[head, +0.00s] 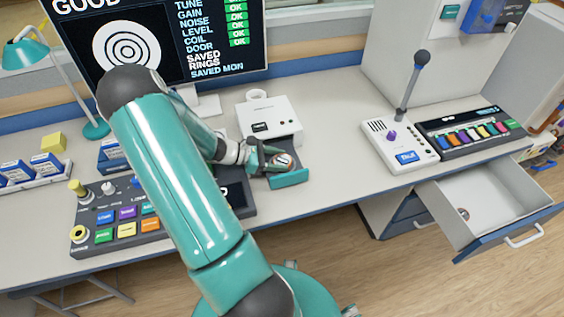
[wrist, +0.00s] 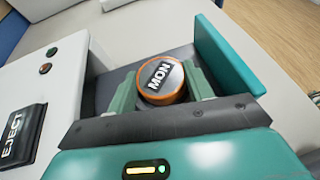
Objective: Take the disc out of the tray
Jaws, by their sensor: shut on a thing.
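The disc (head: 284,161) shows at the open tray (head: 289,179) of a white drive (head: 268,115). In the wrist view the disc (wrist: 161,80) has an orange rim and a dark label reading "MON". My gripper (head: 279,163) is shut on the disc, with one green finger on each side of it in the wrist view. The tray has a grey floor and a teal front wall (wrist: 226,52). The disc's underside is hidden, so I cannot tell whether it touches the tray floor.
A black EJECT button (wrist: 20,133) is on the drive. A button console (head: 125,218) stands left, partly behind my arm. A microphone panel (head: 400,145) stands right. An open drawer (head: 490,205) juts out below the desk at right. The desk (head: 335,125) right of the drive is clear.

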